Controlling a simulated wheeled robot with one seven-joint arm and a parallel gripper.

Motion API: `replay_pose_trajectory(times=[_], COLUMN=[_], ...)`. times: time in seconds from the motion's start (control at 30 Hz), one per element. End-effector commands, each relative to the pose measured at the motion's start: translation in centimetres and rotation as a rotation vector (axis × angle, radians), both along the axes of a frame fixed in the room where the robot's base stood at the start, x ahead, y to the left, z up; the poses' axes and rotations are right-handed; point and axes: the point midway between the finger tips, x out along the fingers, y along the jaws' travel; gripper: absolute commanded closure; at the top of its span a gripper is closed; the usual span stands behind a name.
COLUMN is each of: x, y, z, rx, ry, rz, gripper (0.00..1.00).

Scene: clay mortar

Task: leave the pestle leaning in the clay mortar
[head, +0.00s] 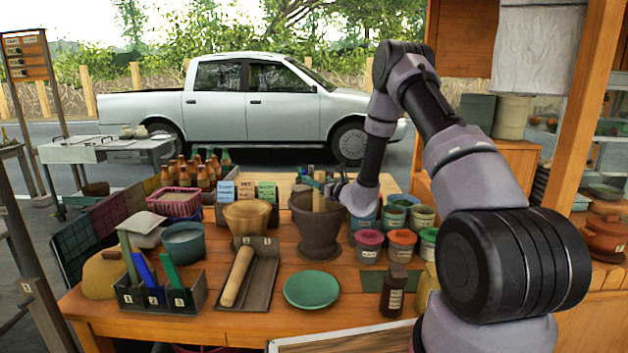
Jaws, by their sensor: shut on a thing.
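The clay mortar (318,232) is a dark brown-grey pot standing on the wooden table, near the middle of the head view. The pestle (319,200) is a pale wooden stick, close to upright, with its lower end hidden inside the mortar. My gripper (321,185) is at the mortar's mouth, shut on the upper part of the pestle. Whether the pestle touches the mortar's bottom or rim is hidden.
Several paint-like pots (402,243) stand close right of the mortar, and a tan bowl (247,220) is to its left. A green plate (311,290) and a dark bottle (393,292) are in front. A tray (262,282) holds a wooden roller (237,277).

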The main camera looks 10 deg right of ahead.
Motion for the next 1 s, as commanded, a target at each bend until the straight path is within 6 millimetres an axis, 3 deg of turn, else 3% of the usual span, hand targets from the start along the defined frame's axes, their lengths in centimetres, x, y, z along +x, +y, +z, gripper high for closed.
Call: replay_pose_trajectory(times=[0.03,0.07,0.1,0.13,0.57,1.0], x=[0.0,0.0,0.0,0.0,-0.8,-7.9], y=[0.0,0.0,0.0,0.0,-0.5,-4.5], z=[0.1,0.1,0.1,0.1,-0.1,-0.3], rx=[0.0,0.0,0.0,0.0,-0.001,0.0], ry=[-0.001,-0.001,-0.001,-0.001,0.003,0.002], rz=[0.0,0.0,0.0,0.0,-0.001,-0.003], gripper=[1.0,0.4,0.25,0.17,0.17,0.17])
